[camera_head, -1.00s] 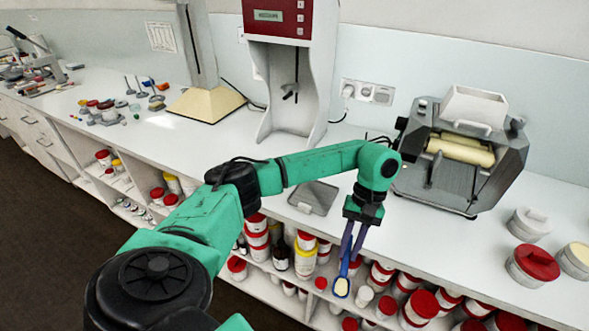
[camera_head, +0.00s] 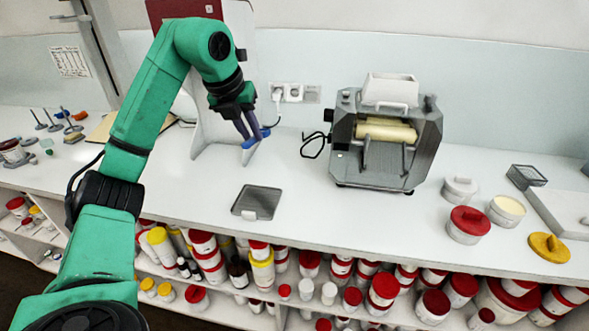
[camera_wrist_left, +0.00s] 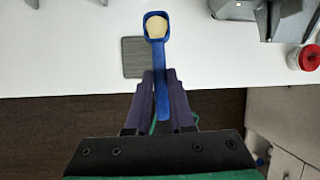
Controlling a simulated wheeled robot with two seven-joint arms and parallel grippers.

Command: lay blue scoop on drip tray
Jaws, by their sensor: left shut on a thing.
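My left gripper (camera_head: 248,141) is shut on the blue scoop (camera_head: 262,136) and holds it in the air above the bench, behind the drip tray. In the left wrist view the blue scoop (camera_wrist_left: 158,58) lies between the two fingers (camera_wrist_left: 160,88), with its bowl pointing away and cream-coloured inside. The drip tray (camera_head: 257,202), a flat grey square plate, lies near the bench's front edge. It also shows in the left wrist view (camera_wrist_left: 133,58), partly behind the scoop. My right gripper is in neither view.
A grey roller mill (camera_head: 387,140) with a white hopper stands to the right of the tray. A red-and-white machine (camera_head: 205,130) stands behind my left arm. Lidded tubs (camera_head: 467,224) are at the right. Shelves of jars run below the bench edge. Bench around the tray is clear.

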